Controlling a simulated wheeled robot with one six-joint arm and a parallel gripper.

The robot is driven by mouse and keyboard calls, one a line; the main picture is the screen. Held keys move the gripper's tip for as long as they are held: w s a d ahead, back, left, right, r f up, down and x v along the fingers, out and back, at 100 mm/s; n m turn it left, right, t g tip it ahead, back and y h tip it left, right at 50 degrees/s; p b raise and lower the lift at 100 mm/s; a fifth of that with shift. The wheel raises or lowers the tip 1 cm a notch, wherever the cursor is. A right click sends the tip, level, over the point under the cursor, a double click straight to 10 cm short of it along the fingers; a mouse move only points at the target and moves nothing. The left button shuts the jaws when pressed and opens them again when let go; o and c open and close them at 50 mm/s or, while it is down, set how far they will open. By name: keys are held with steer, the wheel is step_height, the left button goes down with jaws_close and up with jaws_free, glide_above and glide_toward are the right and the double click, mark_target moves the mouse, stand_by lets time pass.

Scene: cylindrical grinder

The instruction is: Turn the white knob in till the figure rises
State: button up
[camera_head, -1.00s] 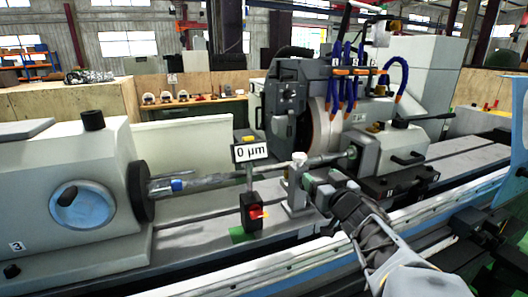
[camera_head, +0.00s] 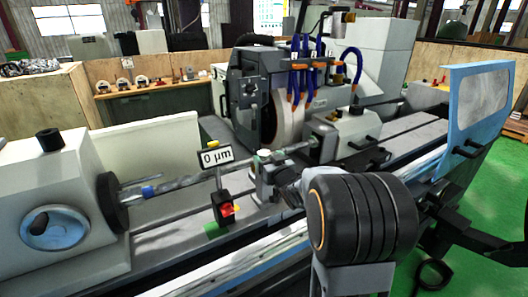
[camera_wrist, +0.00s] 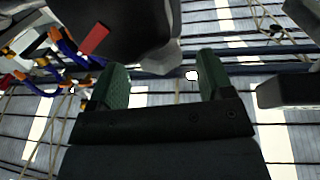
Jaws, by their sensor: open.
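A small support (camera_head: 264,178) stands on the machine bed, around or beside the long bar (camera_head: 185,183). A white round cap (camera_head: 264,154) shows on its top; I cannot tell whether this is the white knob to turn. The display (camera_head: 216,157) reads 0 µm. My arm covers the near right side of the support and hides my gripper in the head view. In the wrist view my gripper (camera_wrist: 165,82) has its two green fingers apart, with no object held. A tiny white patch (camera_wrist: 191,75) shows between them, too small to name.
The grinding wheel (camera_head: 288,115) and blue hoses (camera_head: 318,62) are behind. The headstock (camera_head: 45,190) is left, and a blue-framed door (camera_head: 482,105) is right. Green floor (camera_head: 490,230) is open at the right.

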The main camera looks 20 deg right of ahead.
mark_target(267, 157)
steer(key=shift+w+p, duration=0.4)
steer(key=shift+w, duration=1.55)
steer(key=shift+c, duration=0.3)
